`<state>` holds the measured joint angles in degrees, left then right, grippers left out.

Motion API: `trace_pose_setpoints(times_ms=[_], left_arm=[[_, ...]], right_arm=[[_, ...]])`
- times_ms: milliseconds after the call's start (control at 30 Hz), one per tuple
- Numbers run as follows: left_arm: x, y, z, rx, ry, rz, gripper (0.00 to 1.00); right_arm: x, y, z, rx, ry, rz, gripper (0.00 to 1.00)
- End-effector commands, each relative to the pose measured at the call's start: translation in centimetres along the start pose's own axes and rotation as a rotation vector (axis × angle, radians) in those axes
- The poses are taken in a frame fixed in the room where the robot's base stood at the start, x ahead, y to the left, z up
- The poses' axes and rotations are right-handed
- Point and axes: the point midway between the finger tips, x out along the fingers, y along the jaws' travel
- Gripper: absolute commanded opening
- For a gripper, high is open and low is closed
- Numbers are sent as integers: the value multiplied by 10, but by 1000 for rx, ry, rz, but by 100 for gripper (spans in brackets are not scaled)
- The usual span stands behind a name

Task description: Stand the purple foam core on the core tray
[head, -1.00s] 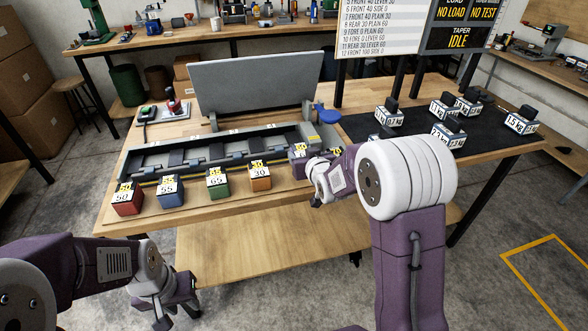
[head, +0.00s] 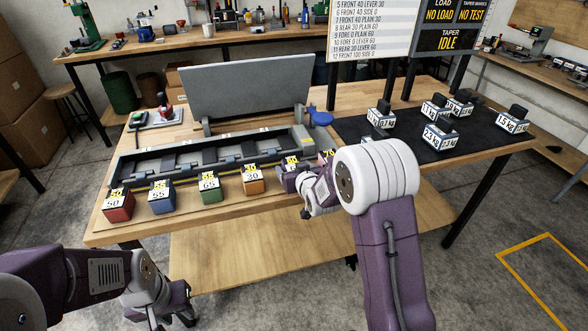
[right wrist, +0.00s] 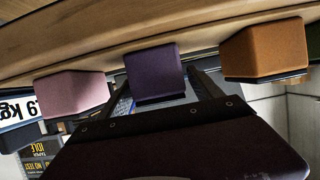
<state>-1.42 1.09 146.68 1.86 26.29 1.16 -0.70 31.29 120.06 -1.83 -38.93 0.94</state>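The purple foam core (right wrist: 154,75) sits between the two fingers of my right gripper (right wrist: 165,88) in the right wrist view, where the scene appears upside down. The fingers are apart, one on each side, and I see no clear contact. In the head view the core's labelled top (head: 291,162) shows just behind my right gripper (head: 304,196), which hides part of it. The core stands in a row on a light wooden strip (head: 225,207) at the table's front; I cannot tell whether this is the core tray. My left gripper (head: 170,312) hangs low, its fingers unclear.
An orange core (head: 253,181) and a pink core (head: 326,155) flank the purple one closely. Green (head: 210,189), blue (head: 161,198) and red (head: 118,205) cores stand further left. The long grey fixture (head: 210,152) with a raised lid lies behind. Several weights rest on a black mat (head: 470,152).

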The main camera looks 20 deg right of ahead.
Motion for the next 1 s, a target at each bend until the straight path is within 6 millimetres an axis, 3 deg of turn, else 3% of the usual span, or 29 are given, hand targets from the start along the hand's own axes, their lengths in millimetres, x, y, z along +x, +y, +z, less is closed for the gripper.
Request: trace_pose_setpoints(times_ms=[367, 800, 1000], left_arm=[[-8, 0, -1, 0, 0, 0, 36], [-8, 0, -1, 0, 0, 0, 36], [-10, 0, -1, 0, 0, 0, 36]], right_arm=[[-4, 0, -7, 0, 0, 0, 76], [-97, 0, -5, 0, 2, 1, 76], [-120, 0, -4, 0, 1, 1, 76]])
